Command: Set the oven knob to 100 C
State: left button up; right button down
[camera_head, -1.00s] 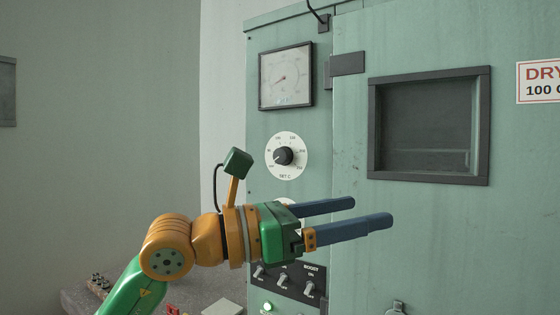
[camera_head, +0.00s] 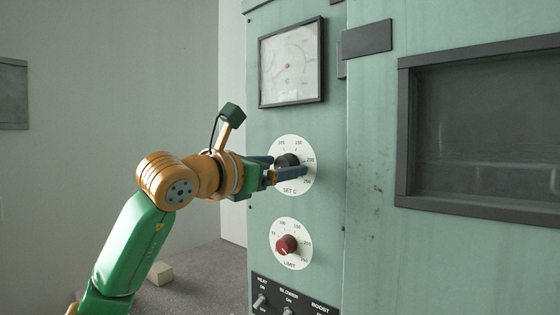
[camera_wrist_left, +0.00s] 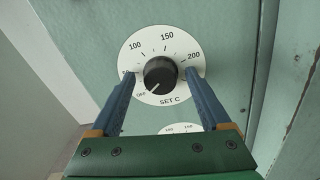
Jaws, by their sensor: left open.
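The black SET C knob (camera_head: 288,159) sits on a white round dial (camera_head: 293,188) on the green oven front. In the left wrist view the knob (camera_wrist_left: 160,74) has its white pointer line aimed at the lower left, by the OFF mark. The dial (camera_wrist_left: 168,45) reads 100, 150 and 200 around its upper part. My left gripper (camera_head: 289,165) is open at the dial, its blue fingers on either side of the knob. In the left wrist view the fingers (camera_wrist_left: 160,76) show a gap to the knob; contact is not visible. My right gripper is out of view.
A red LIMIT knob (camera_head: 287,245) sits below the dial, above a black switch panel (camera_head: 290,298). A square gauge (camera_head: 291,65) is above. The dark oven window (camera_head: 485,130) is at right. A small pale block (camera_head: 160,273) lies on the grey bench (camera_head: 205,280).

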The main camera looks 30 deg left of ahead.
pick_arm(q)
jog(key=shift+w, duration=0.1)
jog(key=shift+s+r, duration=0.1)
jog(key=shift+s, duration=0.15)
jog(key=c, duration=0.4)
grip_shut()
